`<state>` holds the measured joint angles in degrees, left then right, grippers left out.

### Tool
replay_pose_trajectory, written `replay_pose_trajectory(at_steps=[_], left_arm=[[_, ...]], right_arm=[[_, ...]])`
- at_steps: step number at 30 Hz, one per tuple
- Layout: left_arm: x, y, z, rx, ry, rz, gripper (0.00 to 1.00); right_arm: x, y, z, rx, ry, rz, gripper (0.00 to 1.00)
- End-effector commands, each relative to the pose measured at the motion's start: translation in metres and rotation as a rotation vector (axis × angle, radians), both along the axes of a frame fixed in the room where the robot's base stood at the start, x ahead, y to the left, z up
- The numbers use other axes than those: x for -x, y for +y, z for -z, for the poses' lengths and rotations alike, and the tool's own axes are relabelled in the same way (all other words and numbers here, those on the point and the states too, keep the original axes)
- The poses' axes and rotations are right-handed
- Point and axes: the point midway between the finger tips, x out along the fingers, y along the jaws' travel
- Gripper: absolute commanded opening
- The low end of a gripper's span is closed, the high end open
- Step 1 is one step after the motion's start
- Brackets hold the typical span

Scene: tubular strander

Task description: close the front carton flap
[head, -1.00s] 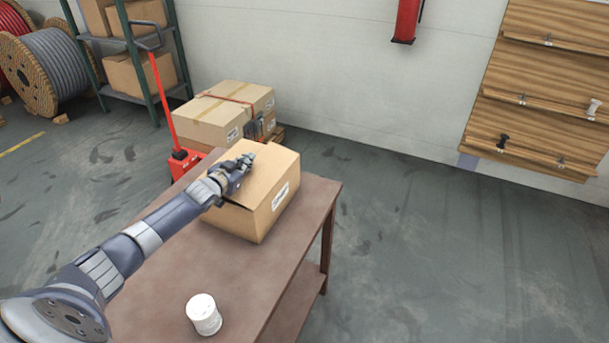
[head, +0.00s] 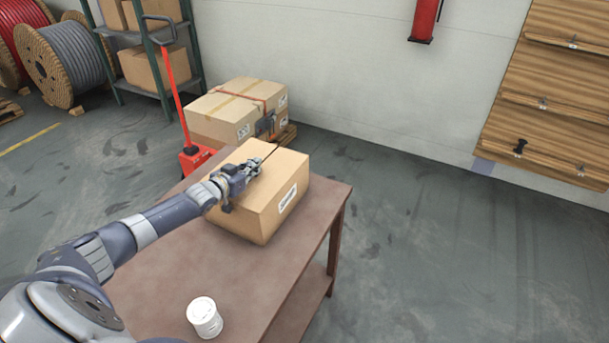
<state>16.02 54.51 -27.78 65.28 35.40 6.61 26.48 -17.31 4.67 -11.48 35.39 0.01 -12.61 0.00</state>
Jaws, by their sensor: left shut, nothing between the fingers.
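The brown cardboard carton (head: 265,222) stands on the brown table, with a white label on its right side. Its top looks nearly flat, with a thin dark seam near the back, beyond my gripper. My left gripper (head: 256,167) is shut and empty, low over the middle of the carton's top. I cannot tell whether its fingertips touch the cardboard. The gripper and wrist hide part of the top and its left edge, so I cannot tell if the front flap lies fully flat. My right gripper is not in view.
A white cup-like container (head: 205,318) stands on the near part of the table (head: 262,280). Behind the table are a red pallet truck (head: 192,158) and strapped cartons (head: 232,108). Open floor lies to the right.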

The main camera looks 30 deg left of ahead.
Motion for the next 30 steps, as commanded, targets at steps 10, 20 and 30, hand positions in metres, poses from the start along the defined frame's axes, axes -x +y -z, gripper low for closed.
replay_pose_trajectory(at_steps=[10,20,30], left_arm=[[0.011,-0.001,-0.001,0.002,0.002,0.001,0.00],[0.047,-0.003,-0.010,-0.001,0.003,0.001,0.00],[0.088,-0.005,-0.020,0.001,0.004,0.001,0.00]], right_arm=[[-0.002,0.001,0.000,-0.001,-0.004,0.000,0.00],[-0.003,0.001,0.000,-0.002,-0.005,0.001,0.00],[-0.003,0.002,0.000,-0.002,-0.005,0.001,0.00]])
